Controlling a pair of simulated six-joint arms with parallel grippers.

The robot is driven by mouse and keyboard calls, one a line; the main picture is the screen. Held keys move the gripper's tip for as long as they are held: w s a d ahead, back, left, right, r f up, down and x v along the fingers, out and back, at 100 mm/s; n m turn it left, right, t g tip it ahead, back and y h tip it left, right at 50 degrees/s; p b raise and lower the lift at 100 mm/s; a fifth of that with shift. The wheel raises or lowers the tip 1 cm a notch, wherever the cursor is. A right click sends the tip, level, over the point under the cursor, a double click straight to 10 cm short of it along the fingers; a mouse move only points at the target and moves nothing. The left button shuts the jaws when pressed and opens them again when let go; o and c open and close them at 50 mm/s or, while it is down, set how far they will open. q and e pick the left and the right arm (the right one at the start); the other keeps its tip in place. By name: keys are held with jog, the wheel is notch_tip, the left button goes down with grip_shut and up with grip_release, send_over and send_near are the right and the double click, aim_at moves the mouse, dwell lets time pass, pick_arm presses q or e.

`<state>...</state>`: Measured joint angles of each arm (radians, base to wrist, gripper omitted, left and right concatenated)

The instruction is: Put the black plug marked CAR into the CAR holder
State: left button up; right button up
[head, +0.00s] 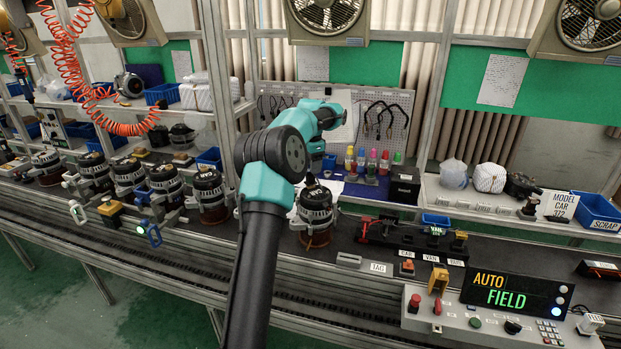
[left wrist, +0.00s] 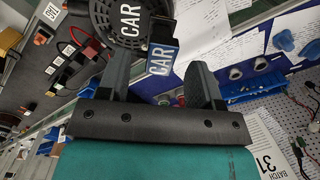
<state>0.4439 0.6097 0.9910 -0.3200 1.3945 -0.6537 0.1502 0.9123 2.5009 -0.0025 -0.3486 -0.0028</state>
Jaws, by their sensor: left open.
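The black plug marked CAR (left wrist: 162,58) shows in the left wrist view between the fingers of my left gripper (left wrist: 158,72), beside the alternator marked CAR (left wrist: 128,20). The fingers stand apart, with a gap on each side of the plug. In the head view my left gripper (head: 316,150) is partly hidden by its arm, above the alternator (head: 315,212); I cannot make out the plug clearly there. The black holder rack (head: 395,238) stands right of the alternator, with CAR, VAN and a third label in front. Plugs stand at its VAN and third places. My right gripper is not in view.
More alternators (head: 209,195) line the conveyor at left. A control panel (head: 490,310) reading AUTO FIELD is at front right. Colored bottles (head: 372,162) and a black box (head: 404,185) stand behind the rack. A blue scrap bin (head: 598,212) is at far right.

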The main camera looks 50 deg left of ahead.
aim_at(310, 178)
pick_arm(q)
jog(key=shift+f, duration=2.3)
jog(key=c, duration=1)
